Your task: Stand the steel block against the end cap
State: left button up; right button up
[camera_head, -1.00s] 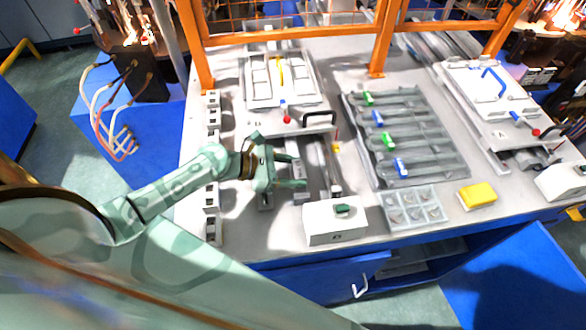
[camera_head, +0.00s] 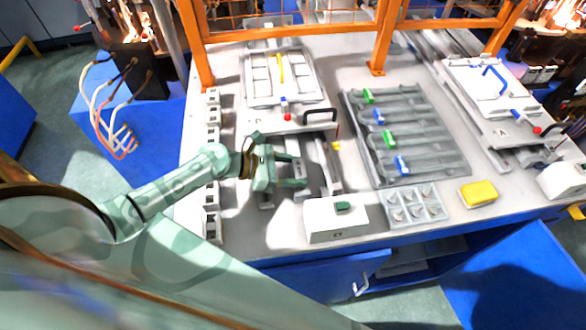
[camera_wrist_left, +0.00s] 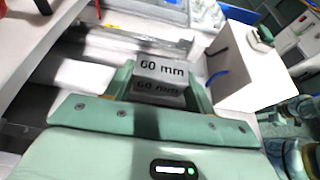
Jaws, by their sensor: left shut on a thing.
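The steel block (camera_wrist_left: 162,72) is a grey block marked "60 mm" in the left wrist view. It sits between the fingers of my left gripper (camera_wrist_left: 160,88), which is shut on it. A second, darker "60 mm" marking shows just below the first. In the head view my left gripper (camera_head: 297,170) is low over the left part of the bench, beside a long rail (camera_head: 328,165), and its fingers largely hide the block. I cannot make out the end cap for certain, nor whether the block touches anything.
A white box with a green button (camera_head: 336,220) stands close to the right front of my gripper. A clamp fixture with a black handle (camera_head: 320,116) lies behind it. A slotted tray (camera_head: 430,150), a parts tray (camera_head: 414,215) and a yellow block (camera_head: 478,194) are farther right.

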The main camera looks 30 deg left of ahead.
pick_arm(q)
jog(key=o, duration=1.4)
jog(key=shift+o, duration=0.2)
jog(key=shift+s+f, duration=0.1)
jog(key=shift+f, duration=0.1)
jog(key=v, duration=1.6)
jog(key=shift+a+r, duration=0.25)
jog(key=shift+r, duration=0.05)
